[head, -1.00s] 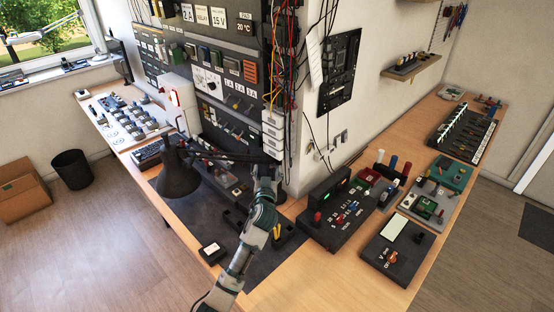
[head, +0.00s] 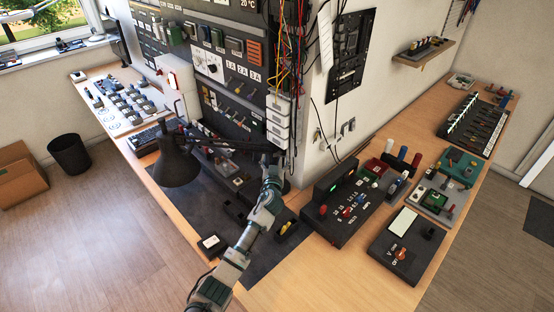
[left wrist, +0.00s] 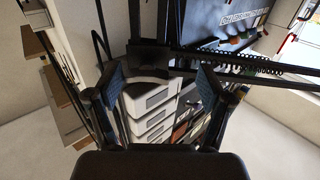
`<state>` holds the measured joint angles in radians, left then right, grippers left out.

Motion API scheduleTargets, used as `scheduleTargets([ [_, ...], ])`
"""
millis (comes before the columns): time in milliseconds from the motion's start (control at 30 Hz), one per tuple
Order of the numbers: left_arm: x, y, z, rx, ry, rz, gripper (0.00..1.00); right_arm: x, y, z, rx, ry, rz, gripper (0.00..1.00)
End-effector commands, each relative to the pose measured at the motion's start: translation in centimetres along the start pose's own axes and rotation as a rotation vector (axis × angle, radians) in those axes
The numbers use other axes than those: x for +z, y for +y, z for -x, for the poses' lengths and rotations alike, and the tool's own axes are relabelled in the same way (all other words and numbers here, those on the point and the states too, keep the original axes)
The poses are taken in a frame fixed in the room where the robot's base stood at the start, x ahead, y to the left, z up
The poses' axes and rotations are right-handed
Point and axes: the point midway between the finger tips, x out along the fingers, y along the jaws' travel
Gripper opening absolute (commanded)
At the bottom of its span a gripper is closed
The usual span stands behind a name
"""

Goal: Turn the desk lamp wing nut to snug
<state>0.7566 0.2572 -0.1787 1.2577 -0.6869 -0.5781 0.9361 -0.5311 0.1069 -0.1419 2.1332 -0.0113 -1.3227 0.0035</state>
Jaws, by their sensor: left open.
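The black desk lamp shade (head: 178,166) hangs at the left of the workbench in the head view. Its dark thin arm (head: 222,143) runs right toward the wall corner. My left gripper (head: 271,158) is at the right end of that arm. In the left wrist view the left gripper (left wrist: 160,82) is open, with blue-padded fingers apart. Dark lamp bars and a joint (left wrist: 150,52) lie just beyond the fingertips, and nothing is clearly held. I cannot make out the wing nut itself. My right gripper is not in view.
White labelled boxes (head: 279,120) and hanging coloured wires (head: 297,50) are close behind the left gripper. A black panel with knobs (head: 345,205) stands to the right on the bench. Bare wood (head: 310,275) lies at the front.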

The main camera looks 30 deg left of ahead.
Motion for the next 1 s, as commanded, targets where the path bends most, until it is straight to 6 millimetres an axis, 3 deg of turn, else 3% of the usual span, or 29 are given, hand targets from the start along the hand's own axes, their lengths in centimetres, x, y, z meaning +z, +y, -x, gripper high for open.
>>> scheduleTargets([
  [267, -0.45, 0.80, -1.06, -0.004, 0.003, -0.007, 0.75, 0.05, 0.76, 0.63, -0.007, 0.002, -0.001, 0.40],
  [467, -0.26, 0.21, -1.25, -0.004, 0.001, -0.001, 0.74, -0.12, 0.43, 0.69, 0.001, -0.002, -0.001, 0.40],
  [700, -0.06, -0.07, -1.44, -0.001, 0.000, 0.003, 0.15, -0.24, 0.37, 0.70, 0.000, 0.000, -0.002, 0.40],
  [1000, 0.04, -0.04, -1.43, -0.010, -0.005, -0.003, 0.15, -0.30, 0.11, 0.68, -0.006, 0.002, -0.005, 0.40],
])
